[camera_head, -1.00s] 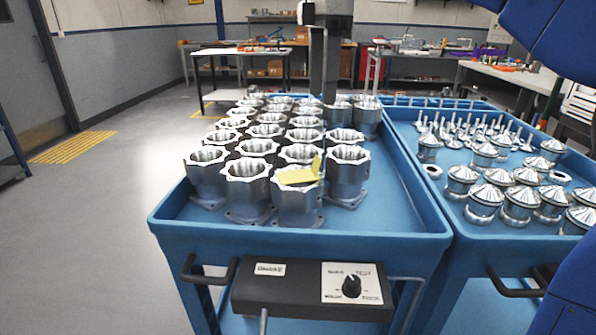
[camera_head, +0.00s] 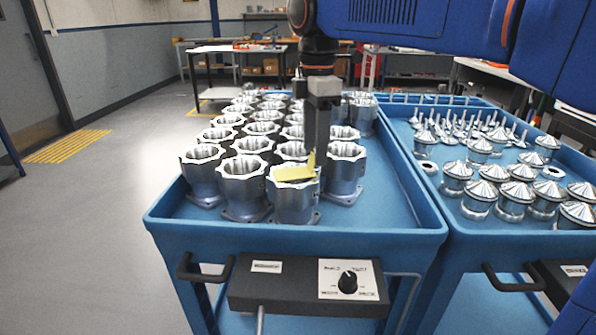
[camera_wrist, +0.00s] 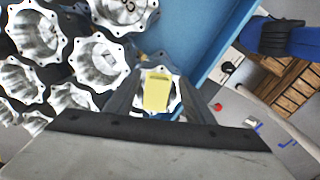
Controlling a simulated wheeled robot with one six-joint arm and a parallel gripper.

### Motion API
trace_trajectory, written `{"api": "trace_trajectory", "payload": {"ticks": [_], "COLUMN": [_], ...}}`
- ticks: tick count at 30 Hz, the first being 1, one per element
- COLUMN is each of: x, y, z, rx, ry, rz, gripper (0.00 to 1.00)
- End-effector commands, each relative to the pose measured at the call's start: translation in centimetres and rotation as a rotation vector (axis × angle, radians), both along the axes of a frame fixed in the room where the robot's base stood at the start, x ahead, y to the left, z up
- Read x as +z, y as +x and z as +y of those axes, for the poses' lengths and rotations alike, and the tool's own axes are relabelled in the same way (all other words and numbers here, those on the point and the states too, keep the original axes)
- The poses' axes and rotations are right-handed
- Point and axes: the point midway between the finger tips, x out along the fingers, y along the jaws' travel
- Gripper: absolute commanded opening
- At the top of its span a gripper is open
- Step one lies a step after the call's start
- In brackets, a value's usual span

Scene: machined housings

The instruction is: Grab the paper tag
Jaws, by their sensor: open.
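The yellow paper tag (camera_head: 296,172) lies on the rim of the front-right housing (camera_head: 295,201), with one end bent upward. In the wrist view the paper tag (camera_wrist: 157,94) shows between the jaws, over the housing's opening. My gripper (camera_head: 318,150) points down, its fingertips at or just behind the tag's raised end in the head view. The jaws of my gripper (camera_wrist: 155,100) are open, one on each side of the tag. I cannot tell whether a finger touches the tag.
Several metal housings (camera_head: 242,180) stand close together on the blue cart (camera_head: 390,215), left of and behind the tagged one. A second blue cart with cone-topped metal parts (camera_head: 517,197) stands at the right. The cart surface right of the housings is bare.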

Motion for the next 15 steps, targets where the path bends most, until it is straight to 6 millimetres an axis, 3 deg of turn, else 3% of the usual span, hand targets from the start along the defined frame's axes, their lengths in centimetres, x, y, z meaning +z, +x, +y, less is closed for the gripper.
{"api": "trace_trajectory", "payload": {"ticks": [6,15], "x": [-2.6,-3.0], "y": [0.0,0.0], "z": [0.1,0.1], "rx": [0.0,0.0], "ry": [0.0,0.0], "rz": [0.001,-0.001], "gripper": [0.48,0.48]}}
